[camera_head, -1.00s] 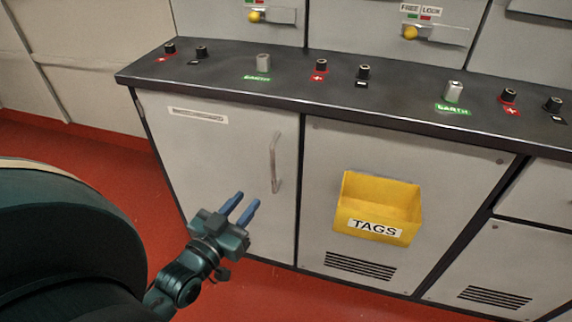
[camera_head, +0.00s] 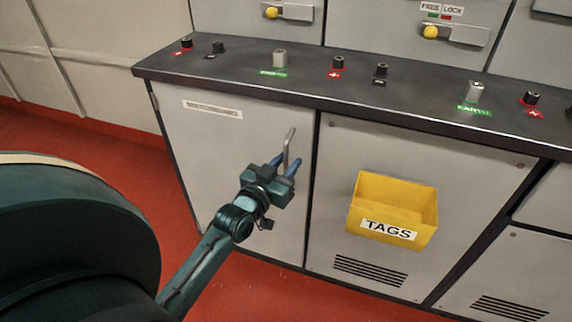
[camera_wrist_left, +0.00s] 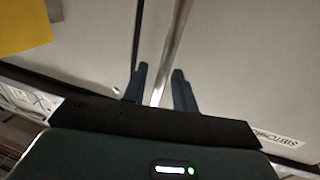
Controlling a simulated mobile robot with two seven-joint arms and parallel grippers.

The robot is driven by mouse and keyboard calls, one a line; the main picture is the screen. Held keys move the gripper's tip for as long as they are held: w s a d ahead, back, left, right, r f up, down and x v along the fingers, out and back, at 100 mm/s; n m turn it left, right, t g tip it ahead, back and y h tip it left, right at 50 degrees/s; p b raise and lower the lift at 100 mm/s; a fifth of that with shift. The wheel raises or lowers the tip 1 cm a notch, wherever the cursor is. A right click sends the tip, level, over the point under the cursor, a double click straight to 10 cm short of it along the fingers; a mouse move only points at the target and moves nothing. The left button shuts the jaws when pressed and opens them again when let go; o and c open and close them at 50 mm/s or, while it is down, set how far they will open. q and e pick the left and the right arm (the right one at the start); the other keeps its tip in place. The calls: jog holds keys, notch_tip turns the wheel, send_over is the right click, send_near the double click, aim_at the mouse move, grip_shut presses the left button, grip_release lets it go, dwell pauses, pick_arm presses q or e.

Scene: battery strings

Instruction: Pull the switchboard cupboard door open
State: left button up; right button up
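The switchboard cupboard door (camera_head: 215,150) is a grey panel at the left under the dark counter, and it looks closed. Its metal bar handle (camera_head: 289,146) stands upright near the door's right edge. My left gripper (camera_head: 286,163) is at the handle with its blue fingers apart, hiding the handle's lower part. In the left wrist view the handle (camera_wrist_left: 173,55) runs between the two open fingers (camera_wrist_left: 160,85), with gaps beside it. The door's label (camera_wrist_left: 275,138) shows at the right there. My right gripper is not in view.
A yellow TAGS bin (camera_head: 392,210) hangs on the panel to the right of the door. The dark counter (camera_head: 300,90) with several terminals overhangs the door's top. Red floor (camera_head: 120,160) lies open at the left.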

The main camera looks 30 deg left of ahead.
pick_arm(q)
jog(key=shift+c, duration=0.6)
grip_shut()
